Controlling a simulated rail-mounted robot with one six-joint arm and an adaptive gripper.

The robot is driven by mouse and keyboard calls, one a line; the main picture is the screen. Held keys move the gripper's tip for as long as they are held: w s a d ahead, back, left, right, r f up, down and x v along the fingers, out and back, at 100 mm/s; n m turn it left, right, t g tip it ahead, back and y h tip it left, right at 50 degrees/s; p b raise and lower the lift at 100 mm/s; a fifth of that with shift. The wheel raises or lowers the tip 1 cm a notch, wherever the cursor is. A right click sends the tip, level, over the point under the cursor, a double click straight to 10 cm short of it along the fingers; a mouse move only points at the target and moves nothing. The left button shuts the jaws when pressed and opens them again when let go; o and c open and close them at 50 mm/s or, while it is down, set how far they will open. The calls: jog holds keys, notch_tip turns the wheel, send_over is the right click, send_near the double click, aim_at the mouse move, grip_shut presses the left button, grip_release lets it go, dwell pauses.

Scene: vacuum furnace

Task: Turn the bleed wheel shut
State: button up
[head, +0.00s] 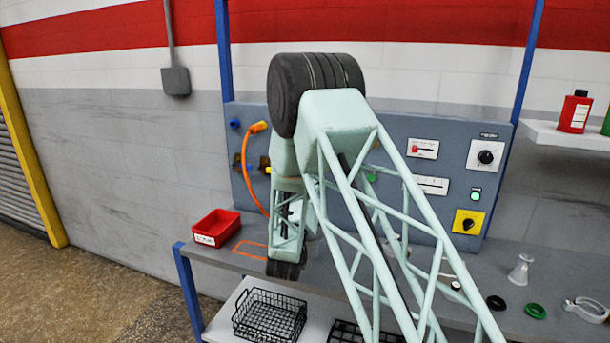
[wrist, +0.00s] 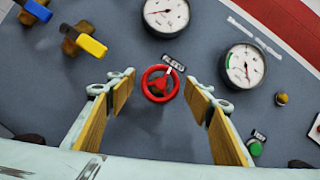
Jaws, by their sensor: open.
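The bleed wheel (wrist: 149,75) is a small red handwheel on the grey panel, with a small label at its upper right. It shows in the middle of the wrist view. My gripper (wrist: 160,96) is open, its two yellow-padded fingers to the left and right of the wheel in that view. Nothing is between the pads except the view of the wheel. The wheel looks apart from both fingers, and I cannot tell how far it is beyond the tips. In the head view my arm hides the wheel and the gripper.
Two gauges (wrist: 166,14) (wrist: 244,66) sit above and right of the wheel. Yellow (wrist: 90,45) and blue (wrist: 38,11) valve handles are upper left. A green button (wrist: 255,149) is lower right. An orange hose (head: 246,180) and red bin (head: 217,227) stand left of my arm.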

jog(key=v, duration=1.1)
jog(key=shift+s, duration=0.1)
jog(key=w+d+r+n+g+y, duration=0.2)
jog(key=d+r+n+g, duration=0.3)
jog(key=d+r+n, duration=0.35)
jog(key=s+d+r+n+g+y, duration=0.2)
jog(key=s+d+r+n+g, duration=0.15)
jog(key=s+n, duration=0.4)
jog(key=s+d+n+g, duration=0.3)
jog(key=s+d+n, duration=0.2)
jog(key=s, duration=1.3)
jog(key=s+d+n+g+h, duration=0.1)
jog(key=s+d+n+g, duration=0.2)
jog(key=s, duration=1.4)
jog(key=s+d+r+n+g, duration=0.1)
jog(key=s+d+n+g, duration=0.2)
jog(key=s, duration=1.5)
jog(key=d+n, duration=0.4)
jog(key=d, duration=0.2)
jog(key=shift+s+n+h+p, duration=0.3)
jog(key=shift+s+h+p, duration=0.05)
jog(key=shift+h, duration=0.05)
